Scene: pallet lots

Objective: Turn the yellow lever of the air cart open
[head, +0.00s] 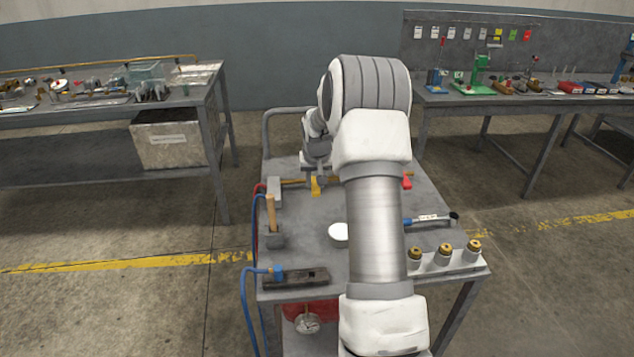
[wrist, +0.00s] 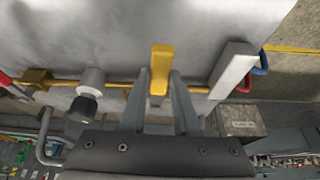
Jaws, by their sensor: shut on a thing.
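The air cart (head: 306,245) stands in front of me with a grey top. Its yellow lever (head: 315,186) sits on the brass pipe at the far side of the top. In the wrist view the yellow lever (wrist: 160,56) lies across the line of the brass pipe (wrist: 120,84). My gripper (head: 317,172) is down at the lever, partly hidden by my arm. In the wrist view my gripper (wrist: 159,77) has one finger on each side of the lever and is shut on it.
A red lever (head: 407,181) is on the same pipe, to the right. A black knob (wrist: 87,103) stands between the two levers. A grey block (wrist: 231,70) is close on the other side. Brass-topped fittings (head: 444,253) line the cart's near right edge. Benches (head: 213,90) stand behind.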

